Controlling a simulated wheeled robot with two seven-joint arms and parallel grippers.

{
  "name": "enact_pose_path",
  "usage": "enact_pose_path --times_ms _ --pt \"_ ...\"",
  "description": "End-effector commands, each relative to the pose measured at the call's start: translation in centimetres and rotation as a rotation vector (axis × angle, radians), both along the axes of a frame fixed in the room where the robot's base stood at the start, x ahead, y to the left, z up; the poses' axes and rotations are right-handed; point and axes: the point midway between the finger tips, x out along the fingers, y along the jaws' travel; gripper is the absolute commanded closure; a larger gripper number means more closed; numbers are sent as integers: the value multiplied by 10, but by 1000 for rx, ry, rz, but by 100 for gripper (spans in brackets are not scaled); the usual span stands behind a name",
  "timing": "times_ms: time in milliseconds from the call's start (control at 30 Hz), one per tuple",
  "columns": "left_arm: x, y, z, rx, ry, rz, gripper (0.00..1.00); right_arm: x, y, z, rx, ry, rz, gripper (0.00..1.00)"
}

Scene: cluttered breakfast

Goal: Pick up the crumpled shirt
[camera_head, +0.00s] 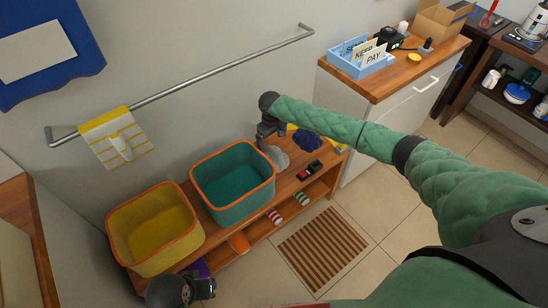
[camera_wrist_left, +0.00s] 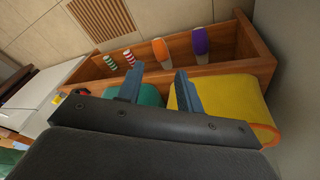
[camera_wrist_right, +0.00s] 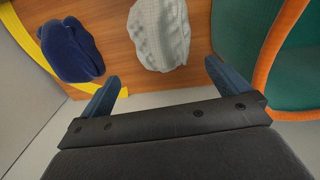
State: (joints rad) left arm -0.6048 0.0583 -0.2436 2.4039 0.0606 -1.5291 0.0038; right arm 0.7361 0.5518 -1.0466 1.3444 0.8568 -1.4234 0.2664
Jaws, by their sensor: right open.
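A crumpled navy cloth (camera_head: 306,140) and a crumpled pale grey cloth (camera_head: 279,158) lie on the wooden bench; I cannot tell which is the shirt. In the right wrist view the navy cloth (camera_wrist_right: 70,52) is at the upper left and the grey cloth (camera_wrist_right: 160,34) at the top middle. My right gripper (camera_wrist_right: 163,95) is open and empty, above the bench's wall side, with both cloths beyond its fingertips. My left gripper (camera_wrist_left: 160,85) is open and empty near the yellow bin (camera_head: 155,228), far from the cloths.
A teal bin (camera_head: 233,180) with an orange rim stands just left of the grey cloth. A small dark and red object (camera_head: 310,171) lies on the bench's front part. A towel rail (camera_head: 220,75) runs along the wall. A slatted mat (camera_head: 323,248) lies on the floor.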

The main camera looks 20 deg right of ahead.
Motion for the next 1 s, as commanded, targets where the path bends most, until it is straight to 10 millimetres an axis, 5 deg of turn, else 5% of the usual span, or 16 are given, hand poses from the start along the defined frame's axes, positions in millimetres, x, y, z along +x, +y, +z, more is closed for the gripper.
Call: enact_pose_path --times_ms 767,1000 --pt "-5 16 21 33 32 17 64 -9 -5 -84 32 31 -63 0" --pt "-6 17 21 36 39 19 64 -9 -6 -93 32 30 -63 0"
